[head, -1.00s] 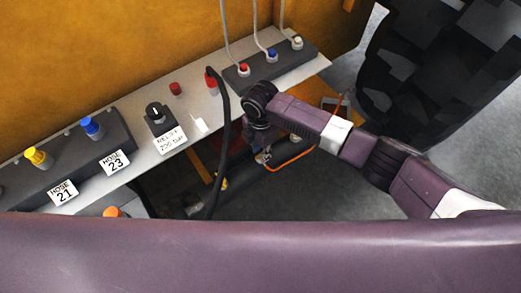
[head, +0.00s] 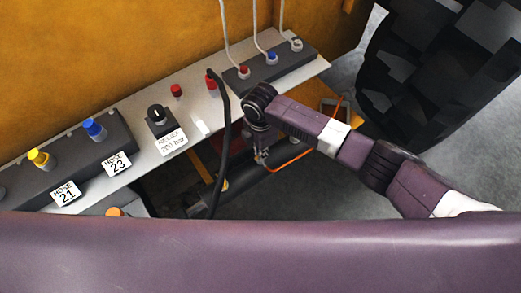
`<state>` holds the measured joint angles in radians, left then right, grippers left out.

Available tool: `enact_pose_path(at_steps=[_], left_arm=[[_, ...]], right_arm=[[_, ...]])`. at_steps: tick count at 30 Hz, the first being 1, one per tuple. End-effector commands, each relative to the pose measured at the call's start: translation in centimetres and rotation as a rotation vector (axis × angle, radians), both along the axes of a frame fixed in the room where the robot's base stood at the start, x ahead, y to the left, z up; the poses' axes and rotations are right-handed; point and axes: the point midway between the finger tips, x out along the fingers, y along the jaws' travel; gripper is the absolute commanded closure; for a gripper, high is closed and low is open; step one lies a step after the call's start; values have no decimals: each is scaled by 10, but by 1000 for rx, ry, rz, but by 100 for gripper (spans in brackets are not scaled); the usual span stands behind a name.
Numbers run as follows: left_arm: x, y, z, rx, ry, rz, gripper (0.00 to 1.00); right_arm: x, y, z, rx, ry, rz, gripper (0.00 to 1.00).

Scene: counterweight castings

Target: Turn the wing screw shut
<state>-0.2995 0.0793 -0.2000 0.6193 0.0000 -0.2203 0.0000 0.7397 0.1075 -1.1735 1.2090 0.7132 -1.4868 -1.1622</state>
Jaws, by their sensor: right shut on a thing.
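My right gripper (head: 262,158) points down below the edge of the light shelf, beside a dark horizontal cylinder (head: 240,172). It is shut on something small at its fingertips. The wing screw cannot be made out apart from the fingers, which hide most of it. An orange line (head: 290,160) runs from near the fingertips to the right, passing behind my right arm. My left gripper is not in view.
A black hose (head: 223,140) hangs close left of the gripper. The shelf (head: 205,110) carries a relief block (head: 159,121), red caps and dark blocks with coloured couplings. A large tyre (head: 440,70) stands at the right.

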Motion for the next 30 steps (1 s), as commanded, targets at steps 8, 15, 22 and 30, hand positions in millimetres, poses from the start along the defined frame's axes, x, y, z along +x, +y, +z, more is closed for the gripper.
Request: enact_pose_path(at_steps=[8,15,22,30], left_arm=[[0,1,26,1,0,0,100],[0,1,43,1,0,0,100],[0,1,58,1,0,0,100],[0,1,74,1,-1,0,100]], right_arm=[[-1,1,4,1,3,-234,100],[-1,1,4,1,3,-463,100],[-1,1,3,0,2,-682,100],[-1,1,3,1,3,-939,100]])
